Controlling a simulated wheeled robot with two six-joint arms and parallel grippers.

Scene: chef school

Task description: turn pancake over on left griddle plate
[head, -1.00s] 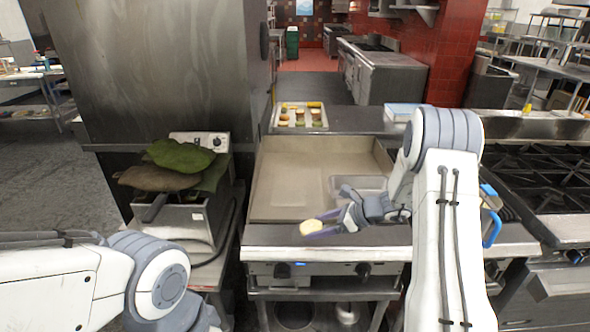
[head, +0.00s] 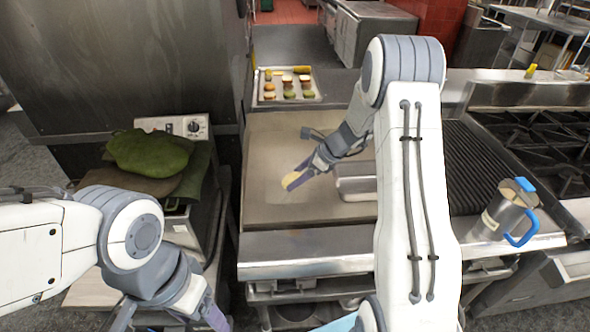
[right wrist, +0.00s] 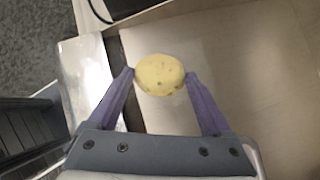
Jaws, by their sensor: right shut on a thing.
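The pancake (right wrist: 159,75) is round and pale yellow with small brown specks. My right gripper (head: 294,180) is shut on it, with a purple finger at each side of it in the right wrist view. In the head view the pancake (head: 291,180) looks tilted, over the front left part of the griddle plate (head: 265,150). I cannot tell whether it touches the plate. My left gripper (head: 170,318) is low at the bottom left, apart from the griddle; its fingers are spread, and I see nothing between them.
A metal pan (head: 355,185) sits on the plate right of my right gripper. A tray of small foods (head: 287,100) stands behind the griddle. A steel jug with a blue handle (head: 505,212) stands right. A fryer with green cloths (head: 150,152) stands left.

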